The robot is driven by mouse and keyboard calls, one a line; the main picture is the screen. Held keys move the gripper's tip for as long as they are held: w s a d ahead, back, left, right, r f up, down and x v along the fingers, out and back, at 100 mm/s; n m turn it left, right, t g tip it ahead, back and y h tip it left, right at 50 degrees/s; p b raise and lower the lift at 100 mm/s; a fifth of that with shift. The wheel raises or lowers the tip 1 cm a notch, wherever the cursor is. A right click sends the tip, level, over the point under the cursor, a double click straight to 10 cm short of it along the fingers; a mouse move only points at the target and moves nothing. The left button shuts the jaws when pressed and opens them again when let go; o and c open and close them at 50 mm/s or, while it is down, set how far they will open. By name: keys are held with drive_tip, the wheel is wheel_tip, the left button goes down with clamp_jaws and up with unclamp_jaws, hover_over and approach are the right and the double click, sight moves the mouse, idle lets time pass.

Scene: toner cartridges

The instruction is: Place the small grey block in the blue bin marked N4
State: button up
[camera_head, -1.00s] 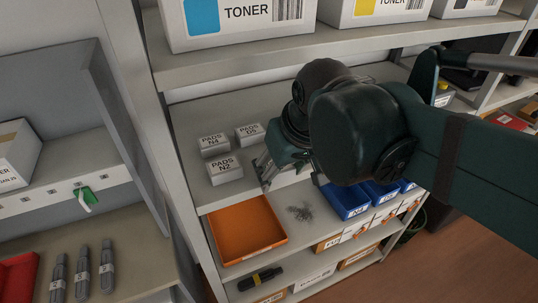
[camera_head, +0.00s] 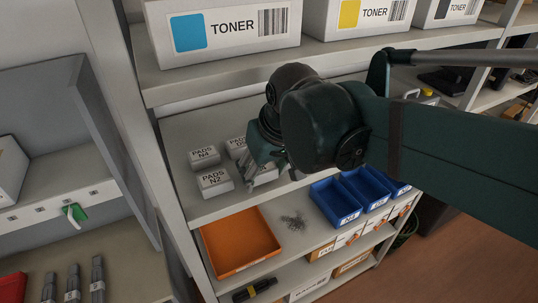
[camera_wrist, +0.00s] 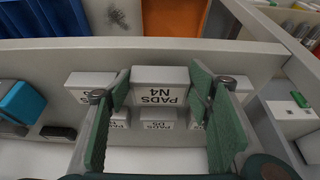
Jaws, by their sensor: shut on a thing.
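A small grey block with the label PADS N4 (camera_wrist: 160,88) is between the green finger pads of my gripper (camera_wrist: 161,80) in the wrist view, and the gripper is shut on it. In the head view my gripper (camera_head: 256,172) is at the front of the middle shelf, right of the N2 block; the arm hides part of it. The blue bin whose label seems to read N4 (camera_head: 330,196) stands on the shelf below, to the right of the gripper. Its inside looks empty from here.
Other grey blocks stand close by: PADS N4 (camera_head: 204,156), PADS N2 (camera_head: 214,182) and one partly hidden (camera_head: 237,145). An orange tray (camera_head: 240,245) is left of the blue bins. Toner boxes (camera_head: 225,28) sit on the shelf above.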

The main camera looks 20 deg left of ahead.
sight(265, 173)
drive_tip(key=shift+w+a, duration=1.1)
drive_tip(key=shift+f+p, duration=0.5)
drive_tip(key=shift+f, duration=0.05)
drive_tip(key=shift+d+f, duration=0.1)
drive_tip(key=shift+f, duration=0.15)
drive_tip(key=o, duration=0.9)
drive_tip(key=shift+r, duration=0.1)
drive_tip(key=shift+b+v, duration=0.75)
drive_tip(key=shift+v, duration=3.1)
drive_tip(key=shift+d, duration=0.2)
